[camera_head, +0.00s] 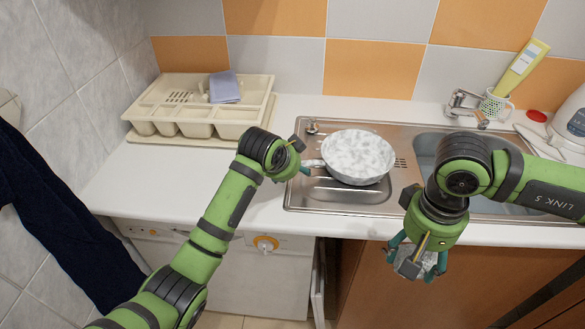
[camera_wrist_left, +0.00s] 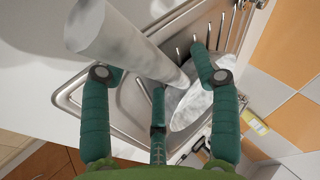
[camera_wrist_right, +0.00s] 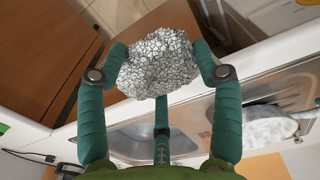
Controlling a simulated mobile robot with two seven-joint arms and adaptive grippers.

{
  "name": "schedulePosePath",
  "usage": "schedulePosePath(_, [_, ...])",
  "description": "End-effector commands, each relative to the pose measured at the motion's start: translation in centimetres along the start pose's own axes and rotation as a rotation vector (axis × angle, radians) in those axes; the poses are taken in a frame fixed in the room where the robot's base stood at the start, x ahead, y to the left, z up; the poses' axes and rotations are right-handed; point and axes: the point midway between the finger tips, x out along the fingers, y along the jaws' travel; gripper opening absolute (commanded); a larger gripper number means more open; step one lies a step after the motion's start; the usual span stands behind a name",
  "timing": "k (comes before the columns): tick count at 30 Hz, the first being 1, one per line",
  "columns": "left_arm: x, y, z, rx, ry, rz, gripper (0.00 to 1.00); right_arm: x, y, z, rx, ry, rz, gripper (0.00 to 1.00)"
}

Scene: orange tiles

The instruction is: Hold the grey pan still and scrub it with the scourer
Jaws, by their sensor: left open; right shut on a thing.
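The grey mottled pan (camera_head: 357,157) stands on the steel drainer beside the sink basin. Its handle (camera_head: 312,163) points left towards my left gripper (camera_head: 298,163). In the left wrist view the thick handle (camera_wrist_left: 125,42) runs close in front of the open fingers, with the pan's bowl (camera_wrist_left: 192,108) beyond; I cannot tell if a finger touches the handle. My right gripper (camera_head: 418,262) is shut on the silvery, crinkled scourer (camera_wrist_right: 160,64). It holds the scourer in front of the counter edge, right of the pan and apart from it. The fingers partly hide the scourer in the head view.
A cream cutlery tray (camera_head: 170,115) with a blue-grey cloth (camera_head: 225,87) stands at the back left. A tap (camera_head: 465,103), a cup with a yellow item (camera_head: 520,68) and a white kettle (camera_head: 572,118) stand at the back right.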

Motion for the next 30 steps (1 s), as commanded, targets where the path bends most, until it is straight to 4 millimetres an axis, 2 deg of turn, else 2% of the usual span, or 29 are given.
schedulePosePath(4, [0.75,-0.01,0.03,0.001,-0.001,-0.001,0.62,0.0,0.0,0.0,0.0,0.0,0.0,0.25])
schedulePosePath(12, [0.83,-0.02,0.01,0.001,0.0,-0.001,0.62,0.0,0.0,0.0,0.0,0.0,0.0,0.25])
schedulePosePath(14, [0.83,-0.02,0.01,0.001,0.0,-0.001,0.42,0.0,0.0,0.0,0.0,0.0,0.0,0.25])
schedulePosePath(15, [0.82,-0.02,0.01,0.001,0.0,-0.001,0.26,-0.01,0.0,0.0,0.0,0.0,0.0,0.25])
schedulePosePath(17, [0.82,-0.02,0.01,0.001,0.0,-0.001,0.02,0.0,0.0,0.0,0.0,0.0,0.0,0.25])
schedulePosePath(30, [0.81,-0.01,0.0,0.0,0.0,-0.001,0.0,0.0,0.0,0.0,0.0,0.0,0.0,0.25])
